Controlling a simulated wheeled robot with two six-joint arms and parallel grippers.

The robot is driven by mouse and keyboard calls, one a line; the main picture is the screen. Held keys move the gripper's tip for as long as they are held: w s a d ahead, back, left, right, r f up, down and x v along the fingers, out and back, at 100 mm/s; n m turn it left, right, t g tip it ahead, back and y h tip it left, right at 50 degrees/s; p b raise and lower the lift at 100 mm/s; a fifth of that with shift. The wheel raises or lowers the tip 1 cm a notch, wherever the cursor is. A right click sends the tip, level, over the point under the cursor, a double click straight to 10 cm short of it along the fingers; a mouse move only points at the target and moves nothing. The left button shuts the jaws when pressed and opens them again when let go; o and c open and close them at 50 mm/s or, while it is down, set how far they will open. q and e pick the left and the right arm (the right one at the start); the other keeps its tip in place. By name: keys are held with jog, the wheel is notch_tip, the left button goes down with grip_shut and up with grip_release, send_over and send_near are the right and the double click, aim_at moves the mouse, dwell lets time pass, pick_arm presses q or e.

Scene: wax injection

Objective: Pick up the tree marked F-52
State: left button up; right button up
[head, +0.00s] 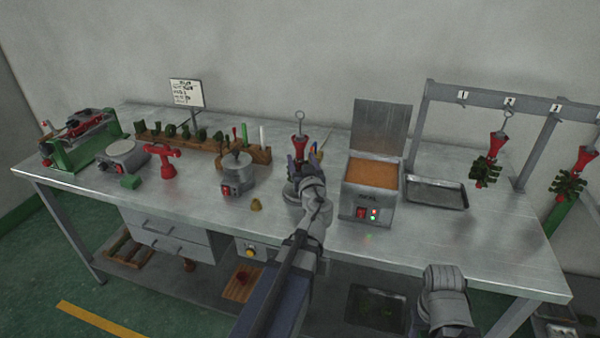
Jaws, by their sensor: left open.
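A red cone-shaped piece with a metal ring on top (299,146) stands upright at the middle of the bench. My left gripper (303,168) is open at this piece, its fingers by the lower part. Its lower part is hidden by my gripper, and I cannot tell whether the fingers touch it. Two trees with red stems and dark green pieces hang from the rack at the right, one under number 2 (487,172) and one near number 3 (570,185). No F-52 mark is readable. Part of my right arm shows at the lower right, its fingers not visible.
A wax pot with orange contents (373,174) and raised lid stands right of my left gripper. A metal tray (437,193) lies beside it. A lidded pot (237,176), red tool (164,160) and wooden rack (262,154) stand left. The right front bench is clear.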

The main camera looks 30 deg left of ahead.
pick_arm(q)
jog(key=shift+x, duration=3.8)
jog(key=shift+d, duration=0.2)
grip_shut()
